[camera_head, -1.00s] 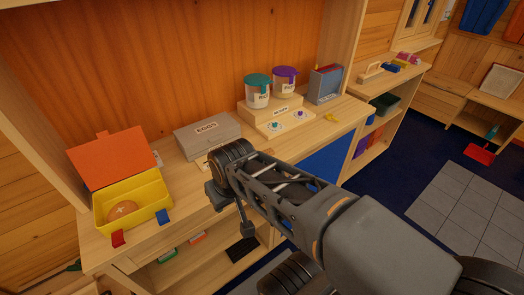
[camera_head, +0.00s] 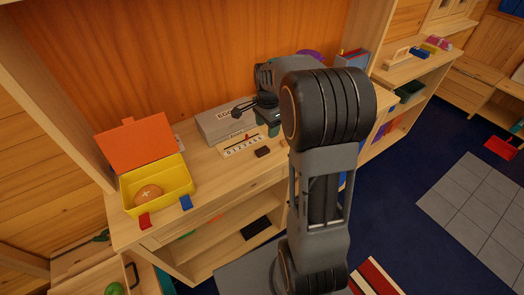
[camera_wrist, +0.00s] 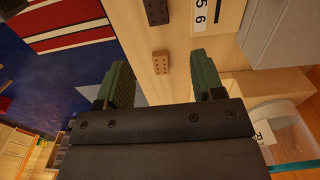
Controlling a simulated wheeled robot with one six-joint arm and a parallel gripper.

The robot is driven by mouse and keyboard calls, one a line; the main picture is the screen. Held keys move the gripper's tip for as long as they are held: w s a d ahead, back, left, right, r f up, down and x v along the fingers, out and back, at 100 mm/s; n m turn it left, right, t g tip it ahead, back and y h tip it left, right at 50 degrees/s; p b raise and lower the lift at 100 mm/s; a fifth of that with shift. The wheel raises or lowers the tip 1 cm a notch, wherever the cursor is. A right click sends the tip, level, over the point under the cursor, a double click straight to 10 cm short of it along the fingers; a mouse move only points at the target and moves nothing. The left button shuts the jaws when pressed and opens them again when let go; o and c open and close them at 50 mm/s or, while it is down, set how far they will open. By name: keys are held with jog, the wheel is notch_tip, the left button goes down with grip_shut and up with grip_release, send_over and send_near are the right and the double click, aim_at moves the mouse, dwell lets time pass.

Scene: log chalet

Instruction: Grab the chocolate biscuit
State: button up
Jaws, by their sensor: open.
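A dark brown dotted biscuit (camera_wrist: 157,12), which looks like the chocolate one, lies on the pale wooden counter at the top edge of the wrist view. It also shows in the head view (camera_head: 263,152), just in front of the number strip. A lighter brown dotted biscuit (camera_wrist: 161,63) lies closer to my gripper, seen between the fingers in the wrist view. My gripper (camera_wrist: 160,78) is open and empty, its two green fingers apart above the counter edge. In the head view my arm hides part of the counter near the gripper (camera_head: 274,129).
The number strip (camera_head: 243,146) lies before the grey eggs box (camera_head: 225,122). An open yellow box (camera_head: 157,193) with an orange lid stands left, a round biscuit inside. A clear jar (camera_wrist: 292,135) and wooden block (camera_wrist: 268,88) are close by my right finger in the wrist view.

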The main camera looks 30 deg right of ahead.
aim_at(267, 147)
jog(key=shift+f+p, duration=0.6)
jog(key=shift+f, duration=4.3)
jog(key=c, duration=1)
